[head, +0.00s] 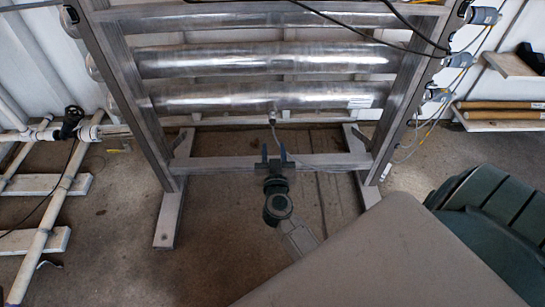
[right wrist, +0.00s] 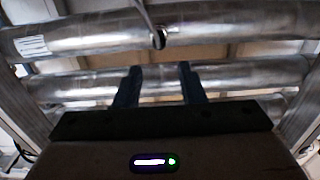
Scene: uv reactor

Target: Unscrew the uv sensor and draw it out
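The uv sensor (head: 272,117) is a small fitting on the underside of the lowest steel tube (head: 220,98), with a thin cable hanging from it. In the right wrist view the sensor (right wrist: 158,40) is a small dark-and-bright round piece on the nearest tube, with its cable running up out of the picture. My right gripper (head: 274,154) is below the sensor in the head view, fingers pointing toward the tubes. In the right wrist view its two blue fingers (right wrist: 159,82) stand apart with nothing between them, clear of the sensor. My left gripper is out of view.
A steel frame holds several horizontal tubes; its lower crossbar (head: 220,164) passes behind my right gripper. White pipes (head: 48,215) with a black valve handle (head: 71,122) stand at the left. A shelf (head: 500,115) and cables are at the right. The floor under the frame is mostly clear.

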